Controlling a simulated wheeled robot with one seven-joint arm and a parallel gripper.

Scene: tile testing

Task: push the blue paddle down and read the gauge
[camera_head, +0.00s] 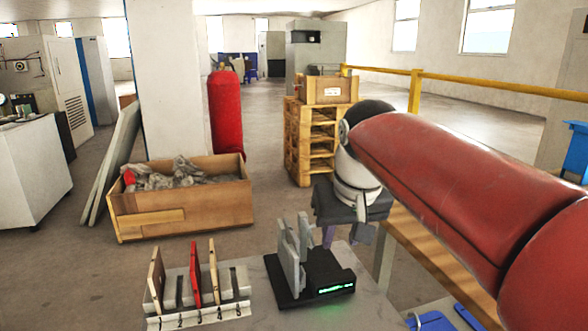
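A black device (330,276) with a small green lit display (335,288) stands on the grey table; the display is too small to read. Light grey upright plates (291,262) stand at its left. Flat blue pieces, one at the bottom edge (432,322) and one to its right (468,316), lie at the lower right, partly cut off; I cannot tell whether either is the paddle. My gripper (346,240) hangs beyond the device, pointing down, its fingers apart and nothing seen between them. It appears clear of the device. My red arm covers much of the right side.
A white numbered rack (200,315) at the front left holds several upright tiles, one red (196,274). Beyond are a wooden crate (190,216), stacked pallets (300,150) and a yellow railing (470,86). Bare tabletop shows between rack and device.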

